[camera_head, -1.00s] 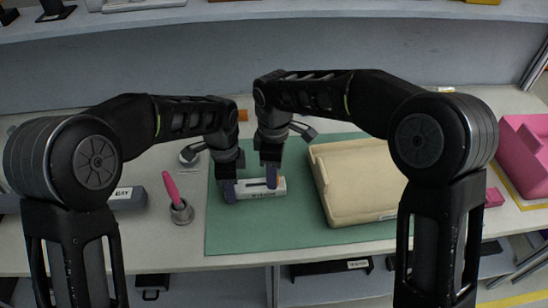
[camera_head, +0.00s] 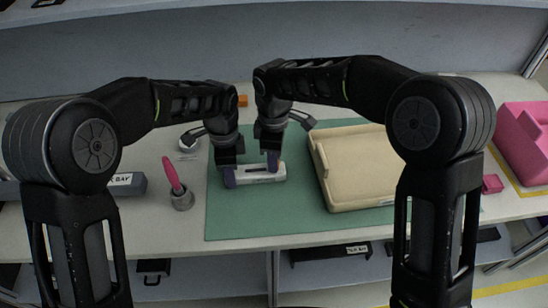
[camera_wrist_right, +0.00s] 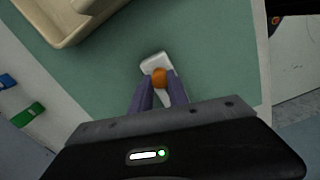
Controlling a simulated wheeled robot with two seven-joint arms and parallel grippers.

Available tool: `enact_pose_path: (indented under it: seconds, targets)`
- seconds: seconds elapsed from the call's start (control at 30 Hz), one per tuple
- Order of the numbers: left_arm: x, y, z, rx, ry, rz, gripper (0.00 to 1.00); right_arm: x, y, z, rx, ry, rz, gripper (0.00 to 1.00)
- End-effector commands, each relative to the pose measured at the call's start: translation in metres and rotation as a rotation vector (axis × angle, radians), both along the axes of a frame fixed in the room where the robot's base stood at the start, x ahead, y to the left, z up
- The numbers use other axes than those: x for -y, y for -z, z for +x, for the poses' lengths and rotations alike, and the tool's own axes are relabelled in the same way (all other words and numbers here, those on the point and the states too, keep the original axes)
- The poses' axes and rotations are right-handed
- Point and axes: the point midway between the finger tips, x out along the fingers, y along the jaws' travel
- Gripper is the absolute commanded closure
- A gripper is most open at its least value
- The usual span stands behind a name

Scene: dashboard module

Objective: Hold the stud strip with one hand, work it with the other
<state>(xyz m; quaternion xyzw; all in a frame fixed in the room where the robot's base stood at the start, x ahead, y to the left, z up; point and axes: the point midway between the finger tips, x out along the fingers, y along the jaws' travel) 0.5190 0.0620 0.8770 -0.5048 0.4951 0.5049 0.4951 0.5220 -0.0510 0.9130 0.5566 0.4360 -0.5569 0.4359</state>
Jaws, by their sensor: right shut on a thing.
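The stud strip (camera_head: 262,179) is a small white bar with a dark marking, lying on the green mat (camera_head: 300,219). It shows in the right wrist view as a white piece (camera_wrist_right: 154,62) running under my fingers. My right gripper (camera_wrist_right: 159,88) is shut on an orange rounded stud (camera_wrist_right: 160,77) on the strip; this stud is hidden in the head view.
A beige tray (camera_head: 319,165) stands on the mat to the right. A grey block (camera_head: 130,184) lies farther left, and a pink box (camera_head: 525,145) at far right. The mat's front is clear.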

Motion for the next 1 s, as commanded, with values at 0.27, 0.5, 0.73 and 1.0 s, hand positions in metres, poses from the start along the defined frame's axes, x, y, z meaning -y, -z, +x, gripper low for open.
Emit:
enact_pose_path:
  seconds: [0.27,0.5,0.73,1.0]
  targets:
    - [0.0,0.0,0.0,0.0,0.0,0.0,1.0,0.0,0.0,0.0,0.0,0.0,0.0,1.0]
    - [0.0,0.0,0.0,0.0,0.0,0.0,1.0,0.0,-0.002,0.0,0.001,0.0,0.001,1.0]
    - [0.0,0.0,0.0,0.0,0.0,0.0,1.0,0.0,-0.011,0.001,0.002,0.0,0.001,1.0]
    - [0.0,0.0,0.0,0.0,0.0,0.0,1.0,-0.001,-0.034,0.001,0.002,0.0,0.001,1.0]
